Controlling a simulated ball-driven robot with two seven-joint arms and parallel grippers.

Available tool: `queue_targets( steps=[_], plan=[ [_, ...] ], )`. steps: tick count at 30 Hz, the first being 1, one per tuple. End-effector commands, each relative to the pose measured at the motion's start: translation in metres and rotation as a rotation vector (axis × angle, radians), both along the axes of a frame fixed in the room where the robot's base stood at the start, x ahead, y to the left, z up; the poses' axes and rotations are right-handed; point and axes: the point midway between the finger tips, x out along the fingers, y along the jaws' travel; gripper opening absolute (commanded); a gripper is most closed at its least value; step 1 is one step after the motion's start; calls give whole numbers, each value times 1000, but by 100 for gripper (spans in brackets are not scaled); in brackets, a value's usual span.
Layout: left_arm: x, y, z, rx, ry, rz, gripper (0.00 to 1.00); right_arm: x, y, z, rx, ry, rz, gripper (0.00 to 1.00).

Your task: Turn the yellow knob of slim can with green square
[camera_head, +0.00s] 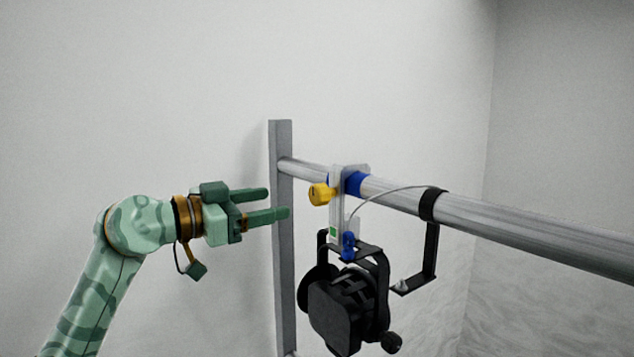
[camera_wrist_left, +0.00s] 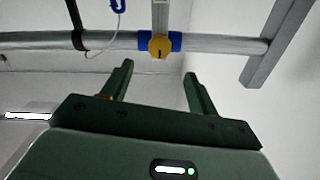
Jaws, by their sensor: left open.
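The slim can (camera_head: 350,308) is a black lamp hanging below a grey pipe by a light grey clamp (camera_head: 338,213). A small green square (camera_head: 333,231) is on the clamp's lower part. The yellow knob (camera_head: 319,194) sticks out from the clamp's left side; it also shows in the left wrist view (camera_wrist_left: 160,47), ahead of and between the fingertips. My left gripper (camera_head: 279,203) is open and empty, left of the knob and apart from it. Its two fingers show in the left wrist view (camera_wrist_left: 159,72). My right gripper is not in view.
The grey pipe (camera_head: 520,234) runs from a grey upright post (camera_head: 281,250) to the right. A blue band (camera_head: 354,183) sits on the pipe at the clamp. A blue part (camera_head: 348,246) is below it. A black bracket (camera_head: 432,250) hangs farther right, with a thin cable. The wall is behind.

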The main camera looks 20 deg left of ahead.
Motion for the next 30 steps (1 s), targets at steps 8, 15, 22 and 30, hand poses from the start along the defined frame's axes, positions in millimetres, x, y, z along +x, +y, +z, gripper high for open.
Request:
queue_targets(
  steps=[8, 15, 22, 30],
  plan=[
    [56, -44, 6, -3, 1, -2, 59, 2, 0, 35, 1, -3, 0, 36],
    [83, -64, 2, -1, 1, -1, 59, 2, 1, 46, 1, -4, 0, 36],
    [88, -68, 0, 0, 0, 0, 59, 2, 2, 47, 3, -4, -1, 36],
    [88, -68, 0, 0, 0, -1, 23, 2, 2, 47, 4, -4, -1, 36]
  ],
)
